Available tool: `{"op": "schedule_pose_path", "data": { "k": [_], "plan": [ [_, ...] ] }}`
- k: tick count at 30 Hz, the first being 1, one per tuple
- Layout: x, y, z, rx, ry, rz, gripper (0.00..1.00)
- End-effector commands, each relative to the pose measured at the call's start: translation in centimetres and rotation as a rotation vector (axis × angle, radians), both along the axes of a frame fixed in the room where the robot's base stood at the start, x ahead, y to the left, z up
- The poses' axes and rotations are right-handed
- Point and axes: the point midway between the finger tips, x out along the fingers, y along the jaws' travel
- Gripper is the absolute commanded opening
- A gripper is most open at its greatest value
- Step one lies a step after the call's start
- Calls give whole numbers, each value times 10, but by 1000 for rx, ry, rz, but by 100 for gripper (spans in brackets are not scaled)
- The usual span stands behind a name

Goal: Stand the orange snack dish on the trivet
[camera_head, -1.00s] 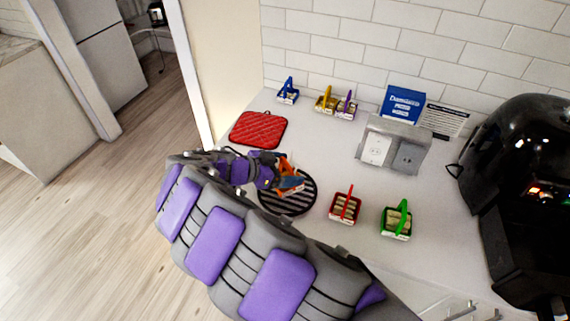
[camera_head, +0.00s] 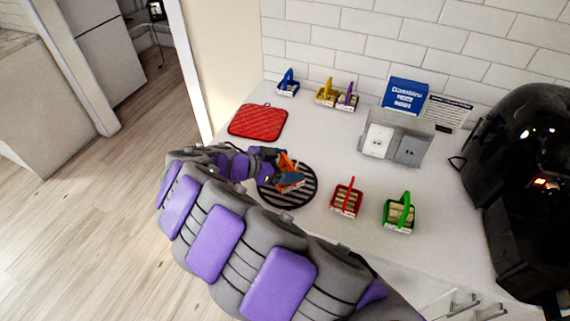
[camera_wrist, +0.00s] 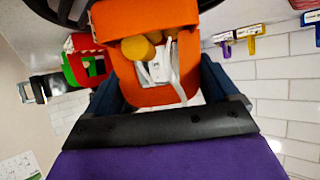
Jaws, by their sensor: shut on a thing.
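The orange snack dish (camera_head: 286,164) is at my gripper (camera_head: 288,181), over the dark round slatted trivet (camera_head: 301,197) on the counter. In the wrist view the orange dish (camera_wrist: 148,22) fills the middle, with yellow round pieces and a white label or packet inside. My gripper (camera_wrist: 165,95) is shut on it, with a dark blue finger on each side. A dark curved edge, likely the trivet, shows at the top of the wrist view. I cannot tell whether the dish touches the trivet, as my gripper hides its lower part.
A red dish (camera_head: 346,201) and a green dish (camera_head: 399,214) stand right of the trivet. A red pot holder (camera_head: 258,122) lies behind it. Blue (camera_head: 288,86), yellow (camera_head: 326,97) and purple (camera_head: 347,101) dishes line the wall. A grey outlet box (camera_head: 396,140) and a black appliance (camera_head: 520,200) stand right.

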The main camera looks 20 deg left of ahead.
Motion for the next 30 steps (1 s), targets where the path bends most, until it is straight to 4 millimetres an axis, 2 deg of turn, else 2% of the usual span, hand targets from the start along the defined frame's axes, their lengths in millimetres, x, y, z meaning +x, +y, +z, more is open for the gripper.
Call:
{"op": "schedule_pose_path", "data": {
  "k": [25, 26, 30],
  "plan": [
    [-1, -1, -1, -1, -1, 0, 5],
    [-1, -1, -1, -1, -1, 0, 88],
    [-1, -1, -1, -1, -1, 0, 100]
  ]
}}
